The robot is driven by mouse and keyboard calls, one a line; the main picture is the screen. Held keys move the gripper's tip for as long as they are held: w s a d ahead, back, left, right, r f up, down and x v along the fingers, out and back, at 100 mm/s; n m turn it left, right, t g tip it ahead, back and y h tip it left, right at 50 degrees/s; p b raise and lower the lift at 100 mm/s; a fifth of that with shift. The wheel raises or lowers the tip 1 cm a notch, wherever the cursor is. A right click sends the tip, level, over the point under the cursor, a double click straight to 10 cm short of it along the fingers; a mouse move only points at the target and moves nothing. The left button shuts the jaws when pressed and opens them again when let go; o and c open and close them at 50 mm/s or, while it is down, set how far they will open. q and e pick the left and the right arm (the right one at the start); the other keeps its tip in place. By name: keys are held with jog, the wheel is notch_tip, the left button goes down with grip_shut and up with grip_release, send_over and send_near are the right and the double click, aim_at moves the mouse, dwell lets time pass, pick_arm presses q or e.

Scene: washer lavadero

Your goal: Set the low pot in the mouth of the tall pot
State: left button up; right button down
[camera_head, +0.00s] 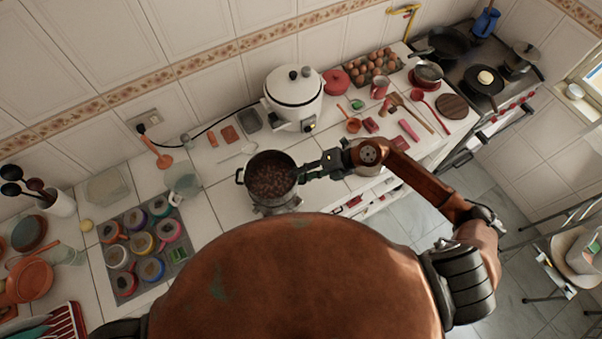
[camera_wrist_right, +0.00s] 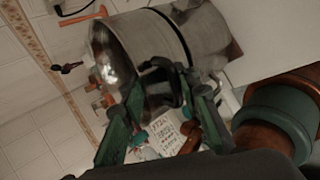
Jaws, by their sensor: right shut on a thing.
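A round metal pot (camera_head: 269,178) with dark brown contents and black side handles stands out over the worktop in the head view; I take it as the low pot. My right gripper (camera_head: 305,172) is shut on its right-hand handle. In the wrist view, the right gripper (camera_wrist_right: 165,98) grips the dark handle beside a silver metal wall (camera_wrist_right: 135,40). A dark line circles the metal, with more silver metal (camera_wrist_right: 203,32) beyond it, perhaps the tall pot. Grey metal also shows under the pot in the head view (camera_head: 277,207). Whether the low pot rests in its mouth cannot be told.
A white cooker (camera_head: 294,97) stands behind the held pot. A tray of colourful lidded jars (camera_head: 146,245) lies to the left, near a clear jug (camera_head: 184,184). Red utensils and a round wooden board (camera_head: 451,107) lie to the right. The stove (camera_head: 478,67) holds pans.

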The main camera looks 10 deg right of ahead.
jog(key=shift+f, duration=0.25)
dwell(0.4)
jog(key=c, duration=1.4)
grip_release()
jog(key=v, duration=1.2)
